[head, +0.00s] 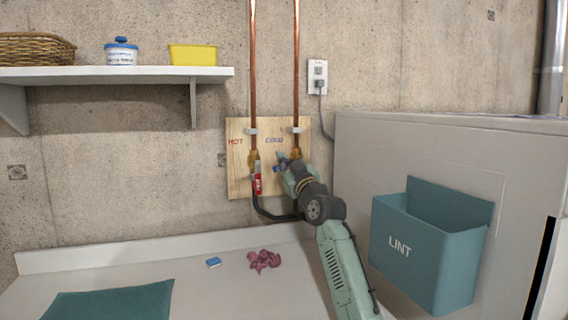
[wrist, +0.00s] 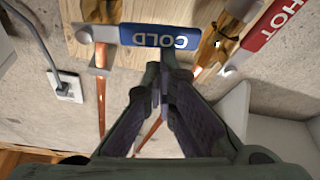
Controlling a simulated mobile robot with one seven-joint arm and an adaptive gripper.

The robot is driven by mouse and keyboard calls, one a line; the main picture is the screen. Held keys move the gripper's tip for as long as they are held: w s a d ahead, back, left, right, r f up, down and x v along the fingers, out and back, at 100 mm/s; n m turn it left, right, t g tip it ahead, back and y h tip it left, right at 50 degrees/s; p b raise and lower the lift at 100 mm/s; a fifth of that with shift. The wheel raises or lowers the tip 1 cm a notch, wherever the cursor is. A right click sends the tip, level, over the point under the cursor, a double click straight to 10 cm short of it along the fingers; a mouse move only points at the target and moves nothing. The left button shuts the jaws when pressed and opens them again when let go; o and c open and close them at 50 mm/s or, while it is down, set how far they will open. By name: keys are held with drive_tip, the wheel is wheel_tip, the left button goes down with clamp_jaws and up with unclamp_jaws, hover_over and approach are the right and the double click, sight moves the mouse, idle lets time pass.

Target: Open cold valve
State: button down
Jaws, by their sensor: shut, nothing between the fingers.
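The cold valve has a blue handle lettered COLD (wrist: 160,37), seen upside down in the wrist view. The handle lies crosswise to its copper pipe. In the head view only a bit of blue handle (head: 276,169) shows left of my gripper, and the rest is hidden. My gripper (wrist: 166,68) is shut and empty, its fingertips right at the edge of the blue handle. I cannot tell whether they touch it. My gripper (head: 283,158) also shows in front of the wooden board in the head view.
The red hot valve handle (head: 258,178) hangs in line with its pipe, close on the left. A wooden board (head: 238,180) backs both valves. A teal lint bin (head: 425,250) on a white appliance (head: 450,140) stands right. A shelf (head: 120,73) is upper left.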

drive_tip(key=shift+w+d+f+n+g+y+b, duration=0.15)
drive_tip(key=shift+f+n+g+y+b, duration=0.45)
drive_tip(key=shift+n, duration=1.25)
drive_tip(key=shift+d+f+n+g+y+b, duration=0.25)
drive_tip(key=shift+f+n+g+b, duration=0.6)
drive_tip(key=shift+n, duration=1.05)
drive_tip(key=shift+w+d+f+n+g+y+b, duration=0.1)
drive_tip(key=shift+f+n+g+y+b, duration=0.35)
drive_tip(key=shift+f+n, duration=1)
drive_tip(key=shift+r+n, duration=0.4)
